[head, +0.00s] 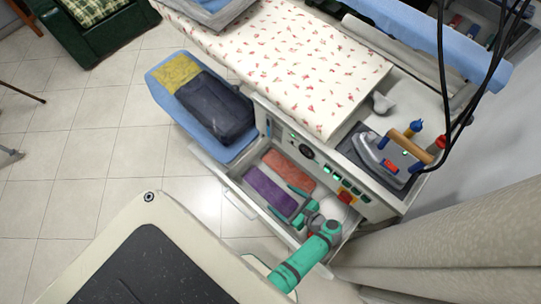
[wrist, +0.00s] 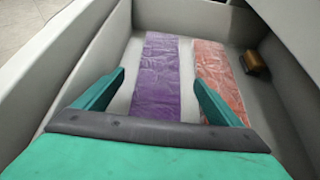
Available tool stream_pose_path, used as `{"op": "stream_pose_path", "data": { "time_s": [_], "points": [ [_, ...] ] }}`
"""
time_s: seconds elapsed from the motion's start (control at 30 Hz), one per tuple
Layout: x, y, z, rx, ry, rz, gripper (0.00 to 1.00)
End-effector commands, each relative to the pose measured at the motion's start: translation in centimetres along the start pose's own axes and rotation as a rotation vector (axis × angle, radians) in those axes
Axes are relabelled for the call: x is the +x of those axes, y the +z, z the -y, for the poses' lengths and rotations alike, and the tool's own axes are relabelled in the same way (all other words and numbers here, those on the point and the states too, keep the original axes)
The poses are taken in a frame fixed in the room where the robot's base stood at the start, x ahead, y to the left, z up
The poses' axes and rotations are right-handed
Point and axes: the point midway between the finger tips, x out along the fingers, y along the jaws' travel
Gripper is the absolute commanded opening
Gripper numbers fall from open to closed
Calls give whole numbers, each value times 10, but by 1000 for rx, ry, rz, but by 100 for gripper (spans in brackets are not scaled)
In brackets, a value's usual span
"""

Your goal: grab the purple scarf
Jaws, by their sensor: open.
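The purple scarf (head: 270,191) lies flat in the open drawer (head: 238,192) of the ironing station. In the wrist view the purple scarf (wrist: 157,78) is a long strip running away from me on the drawer's pale floor. My gripper (head: 302,204) is over the near end of the drawer. In the wrist view my gripper (wrist: 158,85) is open, with one teal finger to each side of the purple scarf's line. Nothing shows between the fingers except the scarf and floor below. The gripper body hides the scarf's near end.
An orange-red scarf (wrist: 218,80) lies to the right of the purple one, close to the right finger. A small brown block (wrist: 256,64) sits by the right drawer wall. Drawer walls surround the gripper. An iron (head: 385,160) stands on the station above.

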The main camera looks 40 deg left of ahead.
Motion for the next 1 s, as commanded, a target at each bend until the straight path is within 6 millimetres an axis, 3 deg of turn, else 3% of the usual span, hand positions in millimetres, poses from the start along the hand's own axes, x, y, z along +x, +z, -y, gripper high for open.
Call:
{"op": "stream_pose_path", "data": {
  "time_s": [0.27, 0.6, 0.9, 1.0],
  "points": [
    [20, 0, 0, -1, -1, 0, 89],
    [62, -2, 0, -1, 0, 0, 89],
    [66, -2, 0, -1, -2, -1, 89],
    [66, -2, 0, -1, -2, -1, 65]
  ]
}}
